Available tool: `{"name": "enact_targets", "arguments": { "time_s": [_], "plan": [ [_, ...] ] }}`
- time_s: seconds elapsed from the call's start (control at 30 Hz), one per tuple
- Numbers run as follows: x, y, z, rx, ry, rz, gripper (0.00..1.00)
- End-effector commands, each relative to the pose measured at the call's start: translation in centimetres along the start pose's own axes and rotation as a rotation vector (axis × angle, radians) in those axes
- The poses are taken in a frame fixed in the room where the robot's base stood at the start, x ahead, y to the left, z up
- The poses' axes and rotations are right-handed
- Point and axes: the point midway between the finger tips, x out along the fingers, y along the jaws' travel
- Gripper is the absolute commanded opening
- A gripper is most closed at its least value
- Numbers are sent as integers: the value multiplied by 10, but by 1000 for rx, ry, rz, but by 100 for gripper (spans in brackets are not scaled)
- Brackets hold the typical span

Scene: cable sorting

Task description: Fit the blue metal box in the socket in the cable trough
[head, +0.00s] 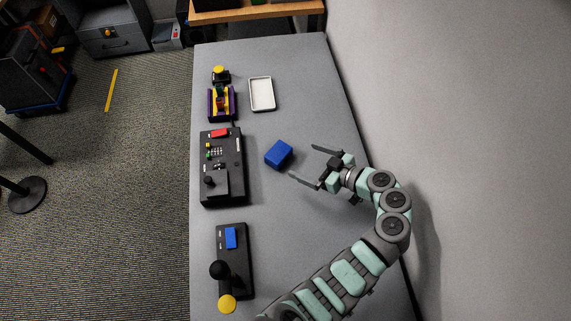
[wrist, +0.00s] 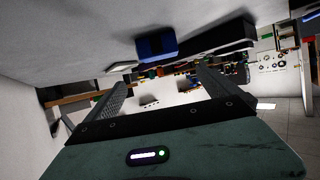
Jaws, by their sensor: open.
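The blue metal box (head: 279,154) rests on the grey table, right of the large black control panel. My gripper (head: 302,162) is open and empty, just right of the box, its fingers pointing toward it and apart from it. In the wrist view the blue box (wrist: 156,43) shows beyond the spread fingers (wrist: 163,88), with the tabletop at the top of the picture. A small purple-walled holder (head: 234,103) with yellow and red parts stands at the table's far left; I cannot tell whether it is the cable trough. No socket can be made out.
The black control panel (head: 222,188) with a red block stands along the left edge. A black joystick unit (head: 238,270) with a blue block is nearer. A white tray (head: 262,94) and a yellow button (head: 220,71) are farther back. A wall (head: 450,110) borders the right; the table's middle is clear.

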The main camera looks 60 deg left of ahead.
Motion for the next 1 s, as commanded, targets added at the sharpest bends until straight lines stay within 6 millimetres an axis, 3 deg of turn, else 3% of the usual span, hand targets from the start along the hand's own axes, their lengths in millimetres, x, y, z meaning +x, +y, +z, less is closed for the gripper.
{"name": "enact_targets", "arguments": {
  "time_s": [0.1,0.4,0.63,1.0],
  "plan": [
    [8,-1,10,-3,1,-5,100],
    [52,-2,9,-3,1,-6,100],
    [68,-2,9,-2,0,-7,100],
    [112,-3,9,-1,1,-4,100]
  ]
}}
